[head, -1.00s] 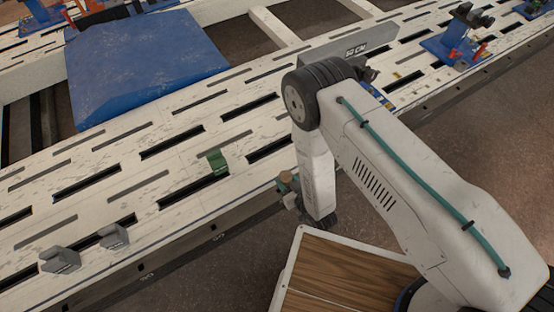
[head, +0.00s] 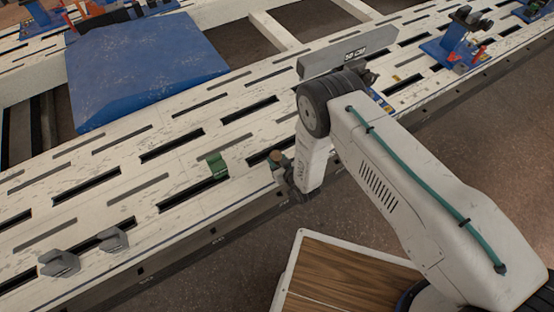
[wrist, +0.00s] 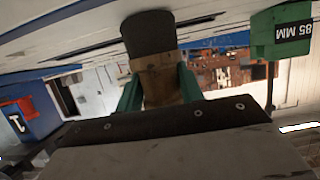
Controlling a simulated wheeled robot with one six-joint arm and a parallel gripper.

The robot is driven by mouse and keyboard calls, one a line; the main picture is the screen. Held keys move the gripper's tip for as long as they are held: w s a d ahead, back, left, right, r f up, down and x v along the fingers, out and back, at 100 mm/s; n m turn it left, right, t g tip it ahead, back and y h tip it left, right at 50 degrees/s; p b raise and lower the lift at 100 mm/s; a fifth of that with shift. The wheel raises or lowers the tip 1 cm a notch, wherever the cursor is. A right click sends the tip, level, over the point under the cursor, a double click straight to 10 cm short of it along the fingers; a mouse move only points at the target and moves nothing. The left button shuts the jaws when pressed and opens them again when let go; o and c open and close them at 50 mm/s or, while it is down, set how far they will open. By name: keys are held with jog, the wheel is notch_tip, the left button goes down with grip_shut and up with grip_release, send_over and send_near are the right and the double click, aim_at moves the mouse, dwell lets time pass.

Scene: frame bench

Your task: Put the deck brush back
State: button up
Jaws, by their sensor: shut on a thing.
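My gripper (head: 286,173) hangs at the near edge of the slotted white bench (head: 180,208). In the wrist view its green fingers (wrist: 159,82) are shut on a piece with a tan, wood-like block and a dark rounded end, which I take for the deck brush (wrist: 148,34). The tan part of the brush also shows in the head view (head: 277,156), just above the gripper. The fingers' contact is partly hidden behind the dark gripper body in the wrist view.
A green block (head: 216,165) marked 85 MM in the wrist view (wrist: 283,37) stands left of my gripper. Two grey blocks (head: 60,263) sit at lower left. A blue pad (head: 145,65), a grey 50 CM bar (head: 345,52) and a blue fixture (head: 450,48) lie farther back.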

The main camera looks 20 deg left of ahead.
jog(key=o, duration=1)
jog(key=shift+f, duration=0.1)
jog(key=shift+o, duration=0.2)
jog(key=v, duration=1.2)
